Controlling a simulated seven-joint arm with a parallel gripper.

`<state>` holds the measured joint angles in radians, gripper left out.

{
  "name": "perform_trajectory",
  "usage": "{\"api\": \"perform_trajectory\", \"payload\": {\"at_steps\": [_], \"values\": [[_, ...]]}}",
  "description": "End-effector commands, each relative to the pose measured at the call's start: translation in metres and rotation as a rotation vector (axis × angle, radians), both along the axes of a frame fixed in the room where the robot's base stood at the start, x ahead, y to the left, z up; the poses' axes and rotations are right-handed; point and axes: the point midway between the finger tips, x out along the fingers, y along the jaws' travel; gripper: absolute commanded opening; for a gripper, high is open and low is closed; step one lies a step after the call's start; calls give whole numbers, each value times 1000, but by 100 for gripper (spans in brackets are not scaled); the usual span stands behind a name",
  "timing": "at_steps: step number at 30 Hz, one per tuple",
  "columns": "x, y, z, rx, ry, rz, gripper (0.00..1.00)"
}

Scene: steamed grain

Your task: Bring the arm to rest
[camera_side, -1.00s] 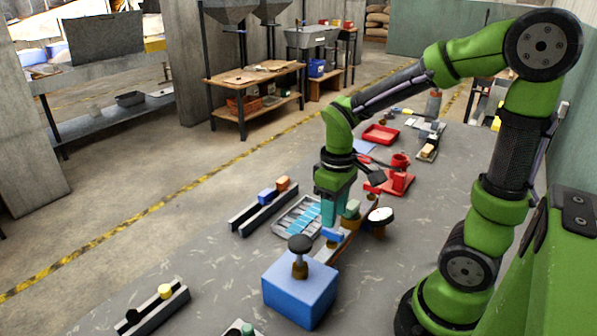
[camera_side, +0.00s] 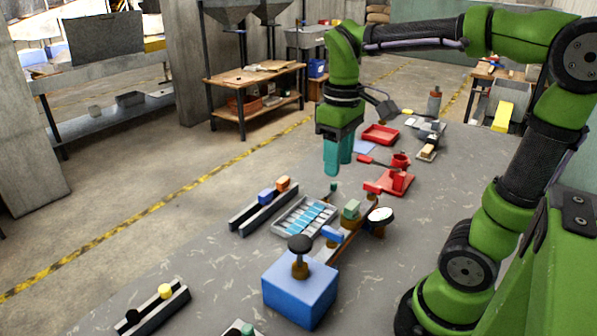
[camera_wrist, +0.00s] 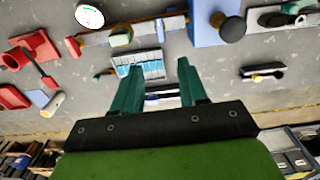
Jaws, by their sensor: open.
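My gripper (camera_side: 338,156) hangs above the table, pointing down, with its teal fingers apart and nothing between them. In the wrist view my gripper (camera_wrist: 158,78) also shows open and empty. Below it on the grey table (camera_side: 210,285) lies a pale tray (camera_side: 283,222) with blue strips, which also shows in the wrist view (camera_wrist: 123,58). The fingers are well clear of the tray and of everything on the table.
A blue block (camera_side: 300,292) with a dark knob stands at the front. A rail (camera_side: 262,212) holds blue and orange pieces. A red stand (camera_side: 396,181), a round white dial (camera_side: 380,215) and a red tray (camera_side: 380,134) are to the right and back. The air around my gripper is free.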

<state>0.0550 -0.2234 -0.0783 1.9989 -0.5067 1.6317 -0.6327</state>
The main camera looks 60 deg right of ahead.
Motion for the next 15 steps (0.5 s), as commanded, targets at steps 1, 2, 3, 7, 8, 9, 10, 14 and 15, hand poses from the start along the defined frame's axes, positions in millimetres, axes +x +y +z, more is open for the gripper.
{"api": "perform_trajectory", "payload": {"at_steps": [1, 2, 3, 7, 8, 9, 10, 14, 15], "values": [[0, 0, 0, 0, -1, -8, 43], [1, -1, 0, -3, -7, -16, 43], [4, -1, -1, -5, -19, -33, 43], [7, 9, -13, 24, -111, -120, 43], [6, 14, -15, 39, -147, -145, 43], [5, 21, -17, 62, -203, -181, 43], [3, 27, -18, 86, -248, -211, 43], [-8, 51, -20, 190, -423, -321, 43], [-12, 57, -20, 219, -466, -345, 43]]}}
